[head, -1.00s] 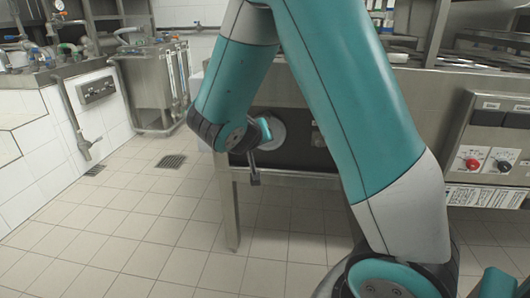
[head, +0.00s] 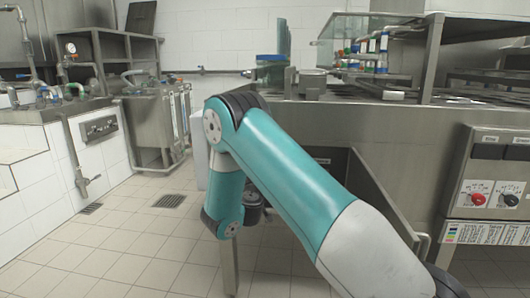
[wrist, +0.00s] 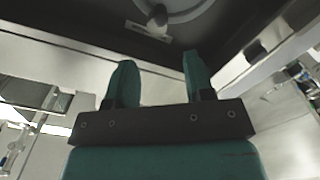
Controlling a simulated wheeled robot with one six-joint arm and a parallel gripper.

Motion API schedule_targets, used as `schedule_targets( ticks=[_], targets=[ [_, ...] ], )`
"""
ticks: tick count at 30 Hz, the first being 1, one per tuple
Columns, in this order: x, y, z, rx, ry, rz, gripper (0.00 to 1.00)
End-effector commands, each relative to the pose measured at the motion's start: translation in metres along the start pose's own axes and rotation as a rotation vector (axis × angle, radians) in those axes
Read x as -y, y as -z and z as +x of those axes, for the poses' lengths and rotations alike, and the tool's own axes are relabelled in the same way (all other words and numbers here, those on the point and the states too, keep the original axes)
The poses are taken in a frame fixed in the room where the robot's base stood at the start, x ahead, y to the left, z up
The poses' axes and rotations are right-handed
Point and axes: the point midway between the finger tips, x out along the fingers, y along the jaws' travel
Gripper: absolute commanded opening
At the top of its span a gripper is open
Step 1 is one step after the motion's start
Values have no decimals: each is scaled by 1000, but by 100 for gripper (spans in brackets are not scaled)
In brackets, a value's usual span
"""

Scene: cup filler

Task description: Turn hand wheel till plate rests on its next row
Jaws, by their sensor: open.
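The hand wheel (wrist: 195,8) shows in part at the top edge of the wrist view as a round grey disc on a dark panel, with a dark knob (wrist: 157,17). My gripper (wrist: 156,62) is open with two teal fingers pointing toward the panel. Nothing is between the fingers, and they look apart from the wheel. In the head view my own arm hides the wheel and the gripper's fingers. I cannot pick out the plate or its rows with certainty.
The steel bench (head: 345,125) stands ahead, with a hinged-looking steel panel (head: 385,210) below it. A control box (head: 490,185) with red and black knobs is at right. A steel cart (head: 160,120) is at left. Tiled floor (head: 130,240) is clear at front left.

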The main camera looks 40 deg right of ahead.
Motion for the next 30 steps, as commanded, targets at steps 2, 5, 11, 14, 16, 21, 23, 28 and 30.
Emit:
schedule_targets(
  ticks=[2, 5, 11, 14, 16, 21, 23, 28, 30],
  targets=[
    [-5, 6, 9, 2, 0, -1, 48],
    [-4, 6, 19, 3, -1, -2, 48],
    [-3, 0, 46, 2, -6, 4, 48],
    [-2, 0, 68, 1, -6, 5, 48],
    [-2, -1, 82, 1, -5, 4, 48],
    [-1, -1, 106, 1, -3, 2, 48],
    [0, -1, 111, 1, -2, 1, 48],
    [0, -1, 118, 1, 0, 0, 48],
    [0, -1, 118, 0, 0, -1, 48]
  ],
)
